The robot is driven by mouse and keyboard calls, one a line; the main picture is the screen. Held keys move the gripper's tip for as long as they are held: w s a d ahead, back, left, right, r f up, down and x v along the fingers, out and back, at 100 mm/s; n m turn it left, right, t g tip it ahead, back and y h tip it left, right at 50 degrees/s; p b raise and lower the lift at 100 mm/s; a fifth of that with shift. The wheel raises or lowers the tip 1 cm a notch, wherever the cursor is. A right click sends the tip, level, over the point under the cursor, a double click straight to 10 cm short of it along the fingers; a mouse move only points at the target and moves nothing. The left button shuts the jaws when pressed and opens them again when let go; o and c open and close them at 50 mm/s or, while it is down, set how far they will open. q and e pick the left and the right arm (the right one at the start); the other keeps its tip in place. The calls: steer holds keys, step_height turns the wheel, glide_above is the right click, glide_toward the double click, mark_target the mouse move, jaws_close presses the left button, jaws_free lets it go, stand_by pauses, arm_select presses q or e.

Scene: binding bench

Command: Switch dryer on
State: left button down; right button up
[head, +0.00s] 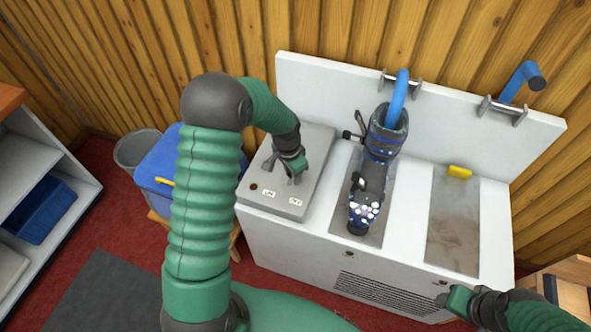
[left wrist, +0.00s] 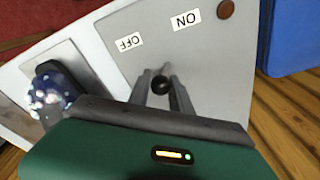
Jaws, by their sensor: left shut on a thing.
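The dryer (head: 285,243) is a white bench unit with a raised back panel. At its left end is a grey control panel (head: 312,160) with ON and OFF labels and a brown round button or light. My left gripper (head: 295,172) is down at this panel. In the left wrist view its two fingers (left wrist: 160,92) are closed around a small lever with a dark round knob (left wrist: 160,84). I cannot tell which label the lever leans to. The ON label (left wrist: 185,20) and OFF label (left wrist: 128,41) show beyond it. My right gripper (head: 458,302) is low at the right, by the dryer's front.
A yellow block (head: 460,171) lies on the right plate. A blue bin (head: 160,160) and shelves stand left.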

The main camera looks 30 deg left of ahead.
arm_select(q)
steer(key=shift+s+a+r+t+h+p, duration=0.1)
steer(key=shift+s+a+t+h+p, duration=0.05)
steer(key=shift+a+h+p, duration=0.4)
steer(key=shift+s+a+t+h+p, duration=0.15)
steer(key=shift+a+h+p, duration=0.15)
steer(key=shift+h+p, duration=0.25)
steer(key=shift+s+a+h, duration=0.1)
steer(key=shift+a+h, duration=0.3)
steer(key=shift+h, duration=0.4)
steer(key=shift+s+a+f+t+h, duration=0.1)
steer(key=shift+a+f+t+h, duration=0.15)
steer(key=shift+h, duration=0.25)
steer(key=shift+s+a+f+t+h, duration=0.15)
steer(key=shift+a+h, duration=0.15)
steer(key=shift+h, duration=0.2)
arm_select(e)
steer(key=shift+w+v, duration=0.15)
steer(key=shift+v, duration=0.6)
steer(key=shift+w+v, duration=0.2)
steer(key=shift+v, duration=0.5)
arm_select(q)
steer(key=shift+w+r, duration=0.1)
steer(key=c, duration=1.4)
jaws_free()
steer(key=shift+o, duration=1.1)
steer(key=shift+a, duration=0.15)
arm_select(e)
steer(key=shift+a+r, duration=0.1)
steer(key=shift+a, duration=0.1)
